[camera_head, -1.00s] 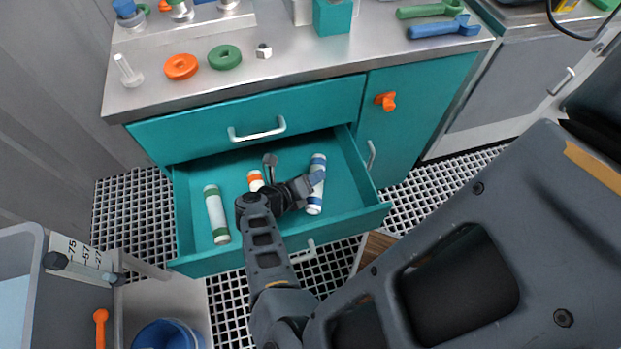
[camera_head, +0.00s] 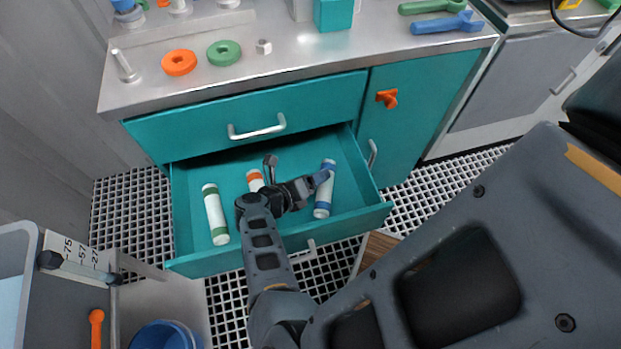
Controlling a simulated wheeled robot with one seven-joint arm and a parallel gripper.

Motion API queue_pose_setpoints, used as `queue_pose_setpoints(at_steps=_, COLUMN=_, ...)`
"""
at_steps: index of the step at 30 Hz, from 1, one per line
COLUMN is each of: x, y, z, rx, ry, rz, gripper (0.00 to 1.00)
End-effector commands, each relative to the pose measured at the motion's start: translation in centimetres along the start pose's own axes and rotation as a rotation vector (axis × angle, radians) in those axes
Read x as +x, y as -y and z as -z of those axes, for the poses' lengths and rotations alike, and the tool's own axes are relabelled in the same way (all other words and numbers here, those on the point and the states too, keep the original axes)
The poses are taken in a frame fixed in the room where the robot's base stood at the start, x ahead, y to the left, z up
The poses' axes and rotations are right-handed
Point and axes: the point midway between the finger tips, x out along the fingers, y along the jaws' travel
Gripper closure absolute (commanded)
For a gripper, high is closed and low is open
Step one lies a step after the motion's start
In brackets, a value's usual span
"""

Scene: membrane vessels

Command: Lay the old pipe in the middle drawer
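The open teal drawer (camera_head: 350,219) sits below a shut drawer and holds three white pipes side by side. One pipe (camera_head: 215,212) with green bands lies at the left. One pipe (camera_head: 255,179) with an orange band lies in the middle, its near part hidden behind my gripper. One pipe (camera_head: 323,204) with blue bands lies at the right. I cannot tell which is the old pipe. My gripper (camera_head: 297,172) is in the drawer with its fingers spread wide, open and empty. Its right finger overlaps the blue-banded pipe; contact is unclear.
The shut drawer (camera_head: 180,133) is just above. The counter (camera_head: 300,60) holds an orange ring (camera_head: 179,62), a green ring (camera_head: 224,53), a nut and wrenches. A blue bucket (camera_head: 165,335) and grey bin stand at lower left. The drawer has bare floor between the pipes.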

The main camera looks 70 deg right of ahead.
Motion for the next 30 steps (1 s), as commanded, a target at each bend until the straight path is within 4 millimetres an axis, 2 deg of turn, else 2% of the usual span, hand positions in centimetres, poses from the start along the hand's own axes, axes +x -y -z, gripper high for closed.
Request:
queue_pose_setpoints(at_steps=7, x=-0.1, y=0.3, z=-0.2, rx=0.000, ry=0.000, rz=0.001, gripper=0.28)
queue_pose_setpoints(at_steps=12, x=-0.8, y=1.3, z=-0.9, rx=0.000, ry=0.001, rz=0.001, gripper=0.28)
queue_pose_setpoints(at_steps=14, x=-1.9, y=0.6, z=-0.6, rx=0.001, ry=0.000, rz=-0.005, gripper=0.28)
queue_pose_setpoints(at_steps=24, x=-9.2, y=0.7, z=-0.5, rx=0.001, ry=0.000, rz=-0.002, gripper=0.28)
queue_pose_setpoints(at_steps=30, x=-11.8, y=0.8, z=-0.6, rx=0.000, ry=0.000, rz=-0.001, gripper=0.28)
